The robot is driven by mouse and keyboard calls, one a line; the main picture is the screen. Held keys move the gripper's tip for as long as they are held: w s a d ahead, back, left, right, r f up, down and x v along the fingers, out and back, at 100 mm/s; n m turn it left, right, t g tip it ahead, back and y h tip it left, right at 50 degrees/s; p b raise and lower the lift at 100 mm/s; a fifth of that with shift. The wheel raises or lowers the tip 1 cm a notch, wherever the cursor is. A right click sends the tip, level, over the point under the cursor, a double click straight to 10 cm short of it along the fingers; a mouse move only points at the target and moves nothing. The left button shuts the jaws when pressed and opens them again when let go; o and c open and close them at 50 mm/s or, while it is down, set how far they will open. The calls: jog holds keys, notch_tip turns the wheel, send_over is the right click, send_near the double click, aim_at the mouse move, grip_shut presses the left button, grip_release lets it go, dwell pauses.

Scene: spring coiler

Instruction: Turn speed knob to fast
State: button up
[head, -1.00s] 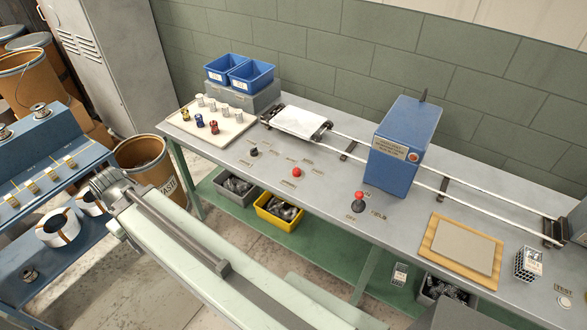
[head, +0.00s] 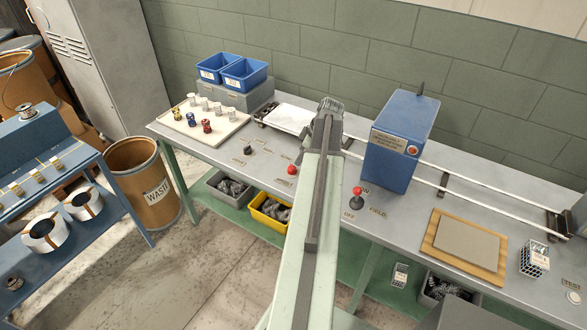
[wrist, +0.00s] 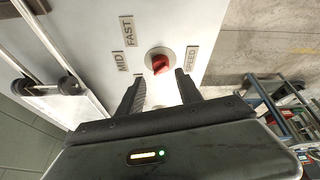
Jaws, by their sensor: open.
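The speed knob (wrist: 161,64) is a red knob on a pale round base on the bench top, with labels FAST, MID and SPEED around it in the wrist view. Its exact setting is hard to read. In the head view the red knob (head: 292,170) shows just left of my arm. My gripper (wrist: 160,88) is open and empty, with its two fingers apart and the knob ahead of the gap between their tips, not gripped. The head view does not show the fingers clearly; my arm's end hides them.
A black knob (head: 247,150) sits left of the red one. A red-balled lever (head: 357,192) and a blue machine housing (head: 402,140) stand to the right. White rails (head: 480,182) run along the bench. A tray of spools (head: 187,133) lies at the left.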

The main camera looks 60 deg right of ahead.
aim_at(293, 167)
jog(key=b+x, duration=0.6)
jog(key=x, duration=0.1)
jog(key=shift+a+f+b, duration=0.1)
jog(key=shift+f+b, duration=0.15)
jog(key=shift+b, duration=0.15)
jog(key=shift+w+f, duration=0.25)
jog(key=shift+r, duration=0.1)
grip_shut()
